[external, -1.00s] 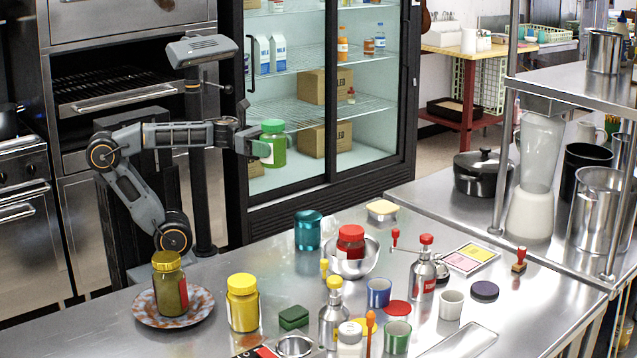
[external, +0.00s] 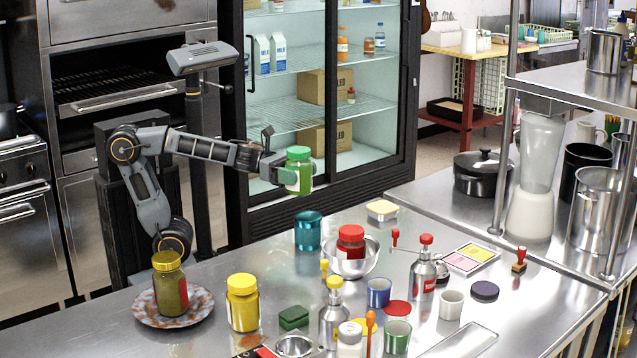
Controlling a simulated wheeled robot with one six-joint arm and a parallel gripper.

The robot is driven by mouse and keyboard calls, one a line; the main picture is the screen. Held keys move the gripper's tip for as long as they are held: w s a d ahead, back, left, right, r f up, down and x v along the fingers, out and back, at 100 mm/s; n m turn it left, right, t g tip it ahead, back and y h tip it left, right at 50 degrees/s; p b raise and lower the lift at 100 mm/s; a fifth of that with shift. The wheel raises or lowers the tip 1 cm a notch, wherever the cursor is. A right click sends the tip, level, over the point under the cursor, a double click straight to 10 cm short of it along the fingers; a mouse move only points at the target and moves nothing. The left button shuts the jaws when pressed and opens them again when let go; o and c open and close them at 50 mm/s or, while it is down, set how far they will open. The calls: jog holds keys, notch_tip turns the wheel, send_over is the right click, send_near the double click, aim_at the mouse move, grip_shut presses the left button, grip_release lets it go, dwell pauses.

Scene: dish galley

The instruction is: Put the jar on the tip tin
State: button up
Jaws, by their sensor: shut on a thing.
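My gripper (external: 279,172) is shut on a green jar (external: 299,172) with a green lid and a pale label. It holds the jar upright in the air, in front of the fridge and above the back edge of the counter.
A steel bowl with a red-lidded jar (external: 351,242) stands right of the teal tin. A yellow jar (external: 242,303) and a plate (external: 146,313) bearing an olive jar (external: 170,285) are at the front left. Bottles and cups crowd the middle; the counter left of the tin is clear.

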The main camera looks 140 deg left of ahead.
aim_at(308, 192)
jog(key=shift+w+a+f+b, duration=0.25)
jog(key=shift+w+f, duration=0.15)
jog(key=shift+f, duration=0.1)
jog(key=shift+w+a+f+b, duration=0.1)
jog(key=shift+w+a+f, duration=0.1)
jog(key=shift+w+f, duration=0.25)
jog(key=f, duration=0.1)
jog(key=f+b, duration=0.1)
jog(key=f, duration=0.1)
jog(key=shift+w+a+f, duration=0.1)
jog(key=shift+w+a, duration=0.05)
jog(key=shift+a, duration=0.05)
jog(key=shift+f, duration=0.3)
jog(key=shift+f, duration=0.1)
jog(key=shift+f+b, duration=0.15)
jog(key=shift+b, duration=0.25)
jog(key=o, duration=1.2)
